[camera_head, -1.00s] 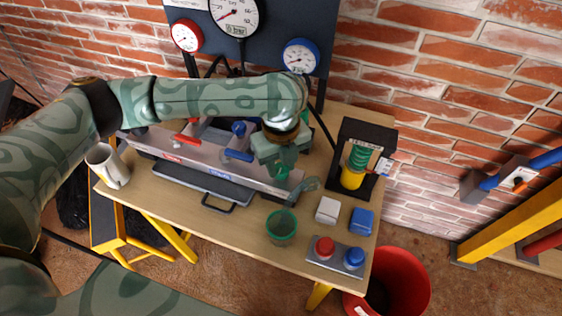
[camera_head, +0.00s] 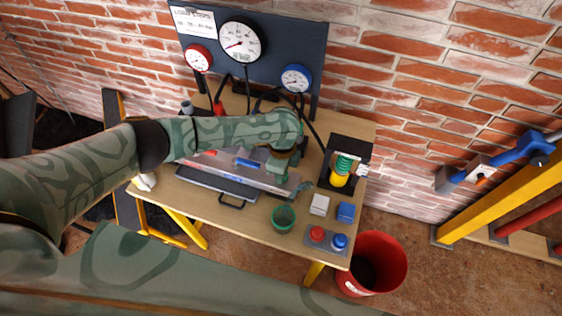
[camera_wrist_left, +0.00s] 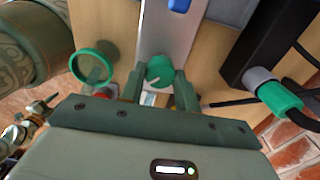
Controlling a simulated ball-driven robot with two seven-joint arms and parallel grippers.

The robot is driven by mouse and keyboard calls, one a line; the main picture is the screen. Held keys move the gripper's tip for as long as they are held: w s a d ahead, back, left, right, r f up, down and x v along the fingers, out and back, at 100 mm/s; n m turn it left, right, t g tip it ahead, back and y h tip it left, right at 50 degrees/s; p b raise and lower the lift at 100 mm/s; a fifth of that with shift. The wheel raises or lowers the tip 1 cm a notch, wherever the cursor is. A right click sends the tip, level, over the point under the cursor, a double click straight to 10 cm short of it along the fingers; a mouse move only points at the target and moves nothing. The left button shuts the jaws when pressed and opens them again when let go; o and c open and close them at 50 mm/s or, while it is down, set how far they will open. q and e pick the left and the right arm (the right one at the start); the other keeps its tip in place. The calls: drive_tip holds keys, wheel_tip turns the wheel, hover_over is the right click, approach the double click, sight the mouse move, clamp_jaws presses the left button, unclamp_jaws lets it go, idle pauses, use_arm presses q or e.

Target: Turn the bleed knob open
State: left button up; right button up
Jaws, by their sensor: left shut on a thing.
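The green bleed knob (camera_wrist_left: 159,72) sits at the end of the grey metal block (camera_wrist_left: 168,28) in the left wrist view, with a pale pointer mark on it. My left gripper (camera_wrist_left: 158,82) is shut on this knob, one finger on each side. In the head view my left gripper (camera_head: 279,174) is at the right end of the long grey block (camera_head: 226,172) on the bench and hides the knob there. My right gripper is not in view.
A green cup (camera_head: 283,217) stands on the bench (camera_head: 243,220) close to the gripper. A gauge panel (camera_head: 270,65) stands behind. A red bucket (camera_head: 377,262) is on the floor.

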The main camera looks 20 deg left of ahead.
use_arm(q)
drive_tip(key=n+p, duration=0.4)
drive_tip(key=shift+r+n, duration=0.15)
drive_tip(key=shift+n, duration=0.15)
drive_tip(key=n+p, duration=0.2)
drive_tip(key=n, duration=0.2)
drive_tip(key=shift+n+p, duration=0.3)
drive_tip(key=o, duration=1)
drive_tip(key=shift+r+p, duration=4.5)
drive_tip(key=shift+r, duration=3.5)
